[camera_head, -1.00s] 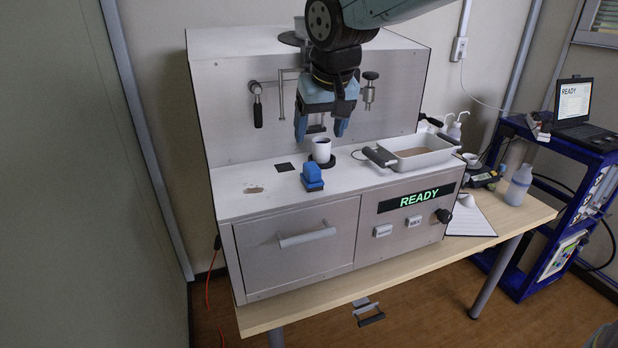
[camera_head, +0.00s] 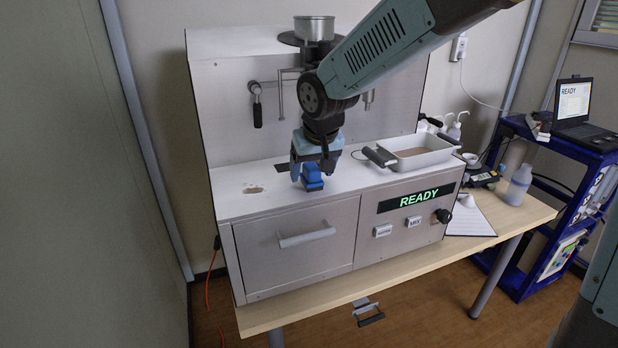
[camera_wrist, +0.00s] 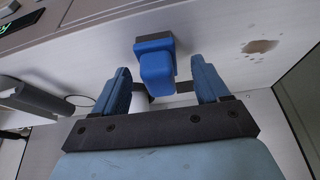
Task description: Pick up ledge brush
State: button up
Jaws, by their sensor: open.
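The ledge brush (camera_head: 312,179) is a small blue block-shaped brush on the white ledge (camera_head: 232,203) of the analyser. In the wrist view the brush (camera_wrist: 155,62) lies just ahead of and between my fingers, with clear space on both sides. My gripper (camera_head: 312,178) points down over the brush in the head view. It is open, with its blue fingers apart, and it also shows in the wrist view (camera_wrist: 165,88). My fingers do not appear to touch the brush. In the head view my gripper partly hides the brush.
A brown soil patch (camera_head: 254,190) lies left of the brush, also seen in the wrist view (camera_wrist: 260,46). A metal tray (camera_head: 425,158) sits on the ledge at right. The drawer handle (camera_head: 306,236) sticks out below. A lever (camera_head: 257,110) hangs on the back panel.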

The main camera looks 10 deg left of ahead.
jog(key=shift+w+a+f, duration=0.1)
jog(key=shift+w+f, duration=0.15)
jog(key=shift+f, duration=0.4)
grip_shut()
